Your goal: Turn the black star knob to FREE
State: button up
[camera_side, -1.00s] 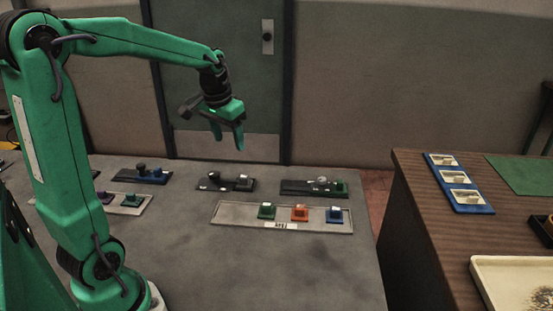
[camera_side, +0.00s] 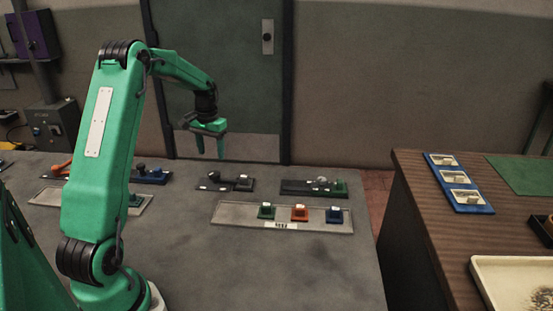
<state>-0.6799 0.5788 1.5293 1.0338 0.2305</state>
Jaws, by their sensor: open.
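My gripper (camera_side: 210,152) is open and empty, with its fingers pointing down in the air above the back of the grey table. Below it is a dark panel with small dark parts, including a dark knob (camera_side: 214,176). Another dark round knob (camera_side: 140,168) stands on a blue-ended panel at the left, partly beside my arm. These parts are too small to tell which is the black star knob. No FREE marking is readable. My gripper touches none of the panels.
A dark panel with a green end (camera_side: 340,188) lies at the back right. In front is a grey strip (camera_side: 236,214) with green, orange and blue blocks. A brown desk (camera_side: 420,215) stands at right. An orange part (camera_side: 60,167) lies at far left. The table's front is clear.

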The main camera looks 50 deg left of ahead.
aim_at(214, 173)
jog(key=shift+f, duration=3.95)
grip_shut()
